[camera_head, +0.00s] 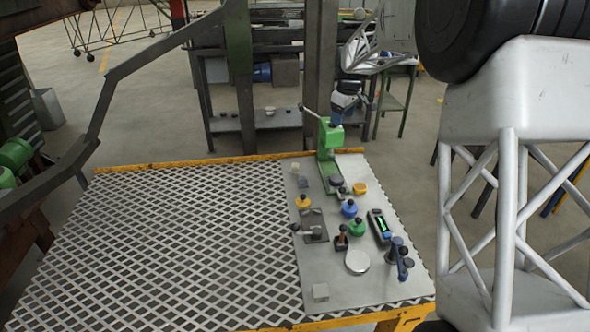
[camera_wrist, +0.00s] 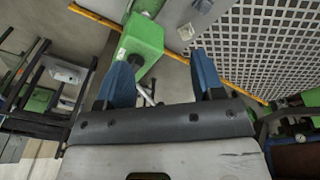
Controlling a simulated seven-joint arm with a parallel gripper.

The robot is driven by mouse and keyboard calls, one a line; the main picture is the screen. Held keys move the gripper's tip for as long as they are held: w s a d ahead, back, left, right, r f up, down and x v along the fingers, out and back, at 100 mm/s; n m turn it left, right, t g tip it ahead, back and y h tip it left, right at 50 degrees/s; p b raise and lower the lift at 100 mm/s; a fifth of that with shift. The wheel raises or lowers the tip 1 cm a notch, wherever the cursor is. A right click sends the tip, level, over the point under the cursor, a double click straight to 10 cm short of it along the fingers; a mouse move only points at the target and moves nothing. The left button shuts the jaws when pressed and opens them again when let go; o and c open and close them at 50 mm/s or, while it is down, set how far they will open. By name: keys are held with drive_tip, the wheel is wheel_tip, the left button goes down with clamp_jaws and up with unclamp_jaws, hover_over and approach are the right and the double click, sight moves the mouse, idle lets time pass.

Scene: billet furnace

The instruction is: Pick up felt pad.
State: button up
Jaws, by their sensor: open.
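My gripper (camera_head: 338,114) is open and empty, with its blue fingers just behind and above the green bench stand (camera_head: 328,137). In the wrist view, my gripper (camera_wrist: 164,60) has its two blue fingers spread, and the green stand (camera_wrist: 145,40) shows close beside the left finger. I cannot tell for certain which item is the felt pad.
A metal plate (camera_head: 380,292) on the grated table holds several items: a round pale disc (camera_head: 357,261), a green-screened meter (camera_head: 379,226), yellow, blue and green knobbed pieces, and a dark fixture (camera_head: 313,225). The grating at left (camera_head: 190,240) is clear. A rack stands behind.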

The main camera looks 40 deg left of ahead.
drive_tip(key=a+f+n, duration=0.2)
drive_tip(key=a+f, duration=0.6)
drive_tip(key=a, duration=0.4)
drive_tip(key=n+g+h, duration=0.1)
drive_tip(key=n, duration=0.1)
hover_over(296, 164)
wheel_tip(296, 164, down, 10)
drive_tip(key=shift+w+d, duration=0.1)
drive_tip(key=shift+w, duration=0.05)
drive_tip(key=shift+a+f, duration=0.2)
drive_tip(key=shift+f, duration=0.4)
drive_tip(key=shift+f, duration=1.25)
drive_tip(key=shift+s+f, duration=0.15)
drive_tip(key=shift+f, duration=1.15)
drive_tip(key=shift+s+f, duration=0.1)
drive_tip(key=shift+f, duration=1.2)
